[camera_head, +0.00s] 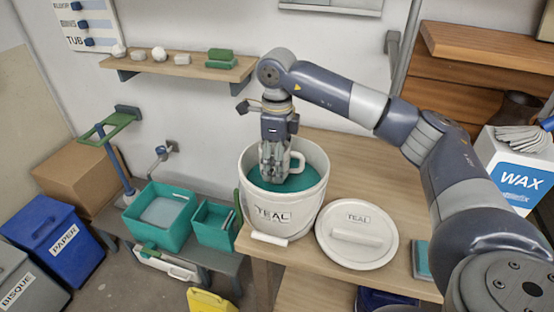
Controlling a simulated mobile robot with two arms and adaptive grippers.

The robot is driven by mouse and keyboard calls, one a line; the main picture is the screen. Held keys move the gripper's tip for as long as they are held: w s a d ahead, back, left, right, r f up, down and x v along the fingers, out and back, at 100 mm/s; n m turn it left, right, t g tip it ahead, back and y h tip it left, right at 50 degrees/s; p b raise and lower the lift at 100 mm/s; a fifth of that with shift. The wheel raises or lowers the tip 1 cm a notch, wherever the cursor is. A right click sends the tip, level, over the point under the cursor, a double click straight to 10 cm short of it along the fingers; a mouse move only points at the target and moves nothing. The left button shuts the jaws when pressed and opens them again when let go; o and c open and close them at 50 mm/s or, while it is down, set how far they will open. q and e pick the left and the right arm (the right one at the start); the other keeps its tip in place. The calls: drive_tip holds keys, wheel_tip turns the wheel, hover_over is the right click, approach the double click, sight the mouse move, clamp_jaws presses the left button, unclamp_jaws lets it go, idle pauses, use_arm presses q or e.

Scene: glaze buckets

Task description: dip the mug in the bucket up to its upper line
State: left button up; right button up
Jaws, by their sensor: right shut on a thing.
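The bucket (285,213) is white with "TEAL" on its side and stands on the wooden table. It holds teal glaze (310,180). My right gripper (273,172) points down inside the bucket's mouth and is shut on the mug. The mug's pale handle (298,161) shows to the right of the fingers, close above the glaze. The fingers hide most of the mug, so I cannot tell how deep it sits or see its upper line. My left gripper is not in view.
The white lid (357,233), also marked "TEAL", lies on the table right of the bucket. Teal bins (160,217) stand on a low bench at left. A white "WAX" container (521,180) stands at right. A wall shelf (185,65) holds small pieces.

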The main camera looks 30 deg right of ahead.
drive_tip(key=shift+f+b, duration=1)
drive_tip(key=shift+f, duration=0.4)
wheel_tip(320, 180, down, 5)
drive_tip(key=b, duration=0.3)
drive_tip(key=shift+r, duration=0.1)
idle(1.9)
drive_tip(key=shift+r+p, duration=2.65)
drive_tip(key=shift+r, duration=1.55)
wheel_tip(320, 180, up, 10)
drive_tip(key=p, duration=0.6)
drive_tip(key=shift+p, duration=0.35)
